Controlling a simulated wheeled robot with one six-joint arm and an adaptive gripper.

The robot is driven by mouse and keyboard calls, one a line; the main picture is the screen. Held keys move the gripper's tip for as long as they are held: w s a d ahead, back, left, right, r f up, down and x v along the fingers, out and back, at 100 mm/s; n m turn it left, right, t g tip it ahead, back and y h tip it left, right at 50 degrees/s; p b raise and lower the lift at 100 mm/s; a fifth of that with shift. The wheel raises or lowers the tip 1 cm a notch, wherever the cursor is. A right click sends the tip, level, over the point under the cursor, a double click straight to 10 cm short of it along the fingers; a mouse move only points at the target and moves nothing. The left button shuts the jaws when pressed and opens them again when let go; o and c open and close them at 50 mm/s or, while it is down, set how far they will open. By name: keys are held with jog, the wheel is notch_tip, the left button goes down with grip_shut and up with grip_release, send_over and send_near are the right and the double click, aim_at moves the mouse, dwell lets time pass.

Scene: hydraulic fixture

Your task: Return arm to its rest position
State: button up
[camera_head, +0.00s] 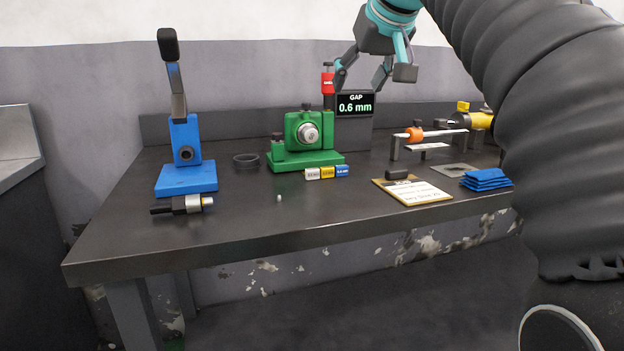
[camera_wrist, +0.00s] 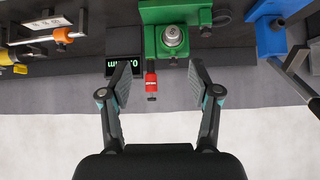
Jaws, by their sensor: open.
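My gripper (camera_head: 372,72) is open and empty, raised above the back of the dark workbench (camera_head: 250,222). In the wrist view my gripper (camera_wrist: 159,82) has its two fingers spread wide, with nothing between them. The green fixture (camera_head: 307,140) stands on the bench below and left of my gripper. A red-topped cylinder (camera_head: 327,80) stands upright by the fixture, close to the left finger in the picture; I cannot tell how far apart they are. The red part also shows in the wrist view (camera_wrist: 151,80). A display (camera_head: 357,105) behind reads GAP 0.6 mm.
A blue lever press (camera_head: 186,150) stands at the left, with a black cylindrical part (camera_head: 182,205) before it. The bench's front left is mostly clear.

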jog(key=s+d+f+m+g+h, duration=0.1)
jog(key=s+d+f, duration=0.1)
jog(key=s+f, duration=0.7)
jog(key=s+d+f+m+g, duration=0.1)
jog(key=s+d+f, duration=0.2)
jog(key=s+f, duration=0.5)
jog(key=s+d+f+m+g+h, duration=0.1)
jog(key=s+d+f, duration=0.2)
jog(key=s+f, duration=0.6)
notch_tip(320, 180, down, 14)
jog(key=shift+s+r+h, duration=0.1)
jog(key=shift+s+h, duration=0.2)
jog(key=shift+s, duration=0.05)
jog(key=c, duration=0.4)
jog(key=shift+d, duration=0.1)
